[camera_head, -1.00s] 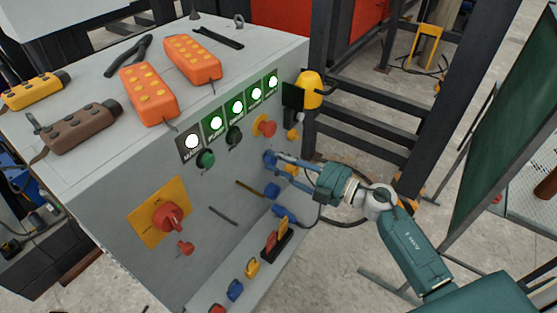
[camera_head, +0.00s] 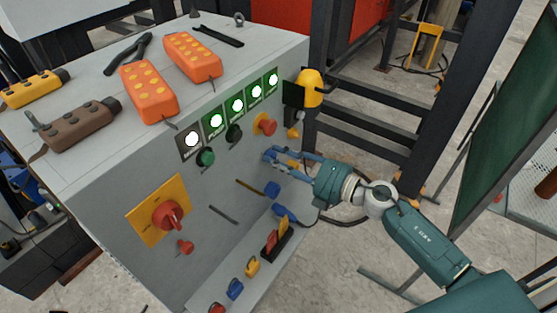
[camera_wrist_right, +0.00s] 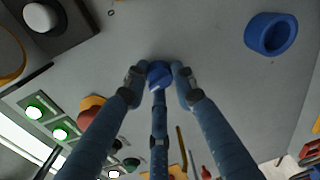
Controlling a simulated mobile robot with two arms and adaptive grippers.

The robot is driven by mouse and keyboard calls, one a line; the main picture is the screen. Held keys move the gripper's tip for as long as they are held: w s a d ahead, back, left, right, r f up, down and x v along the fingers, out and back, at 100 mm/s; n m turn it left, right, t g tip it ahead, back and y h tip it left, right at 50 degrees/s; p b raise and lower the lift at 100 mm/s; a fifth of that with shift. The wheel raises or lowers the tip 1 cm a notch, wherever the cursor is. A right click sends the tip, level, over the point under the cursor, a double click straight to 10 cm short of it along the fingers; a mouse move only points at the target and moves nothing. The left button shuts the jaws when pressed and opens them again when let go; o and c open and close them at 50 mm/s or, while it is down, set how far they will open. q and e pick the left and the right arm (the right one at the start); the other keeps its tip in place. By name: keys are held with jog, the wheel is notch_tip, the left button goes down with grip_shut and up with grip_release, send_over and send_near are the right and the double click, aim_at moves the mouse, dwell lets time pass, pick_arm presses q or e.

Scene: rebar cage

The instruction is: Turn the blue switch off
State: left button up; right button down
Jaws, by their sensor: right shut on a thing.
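The blue switch (camera_wrist_right: 160,73) is a small round knob on the front face of the grey control cabinet (camera_head: 135,188). In the right wrist view, my right gripper (camera_wrist_right: 159,78) has its blue fingers closed around this knob. In the head view, the right gripper (camera_head: 270,156) reaches the cabinet from the right, below the red mushroom button, and its fingers largely hide the switch. The knob's exact turned position cannot be made out. My left gripper is not in view.
Blue sockets (camera_head: 272,189) sit just below the gripper. A red mushroom button on yellow (camera_head: 266,124) and lit green indicators (camera_head: 238,105) are above it. A red rotary switch (camera_head: 168,215) is at the left. Dark steel posts (camera_head: 440,110) stand behind my arm.

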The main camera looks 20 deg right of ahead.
jog(key=shift+w+d+r+n+t+h+b, duration=0.15)
jog(key=shift+n+b, duration=0.15)
jog(key=shift+n, duration=0.95)
jog(key=shift+s+n+t+h+b, duration=0.15)
jog(key=shift+n+b, duration=0.1)
jog(key=shift+n, duration=1)
jog(key=shift+w+r, duration=0.15)
jog(key=c, duration=1.4)
grip_release()
jog(key=shift+d, duration=0.1)
jog(key=shift+c, duration=0.2)
jog(key=shift+s, duration=0.2)
jog(key=v, duration=1.1)
jog(key=shift+s+d, duration=0.25)
jog(key=shift+d, duration=0.1)
